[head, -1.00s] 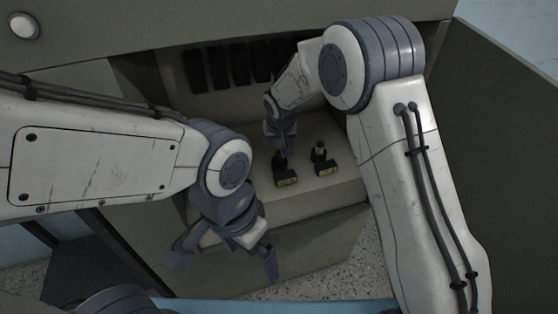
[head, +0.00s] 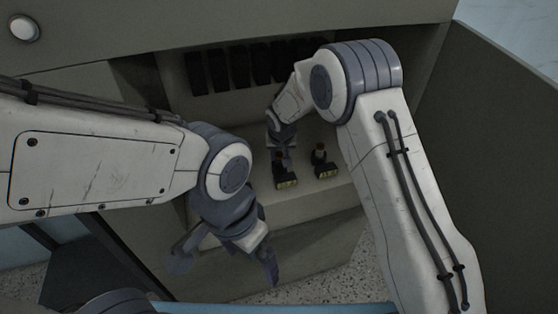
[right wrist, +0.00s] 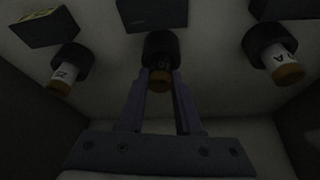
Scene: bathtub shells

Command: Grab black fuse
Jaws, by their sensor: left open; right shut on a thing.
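In the right wrist view, a dark fuse with a brown tip (right wrist: 160,78) sits in a black socket (right wrist: 160,48) at top centre. My right gripper (right wrist: 161,84) has its two fingers closed on either side of it. The fuse still appears to be in its socket. In the head view, my right gripper (head: 280,151) reaches down at the left socket (head: 286,181) on the shelf and partly hides that fuse. My left gripper (head: 227,268) is open and empty, low in front of the shelf.
Another fuse in a socket (head: 323,160) stands to the right. The right wrist view shows pale, brown-tipped fuses at left (right wrist: 66,72) and right (right wrist: 277,58). A row of black blocks (head: 243,66) lines the recess's back wall. A grey panel (head: 505,150) borders the right.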

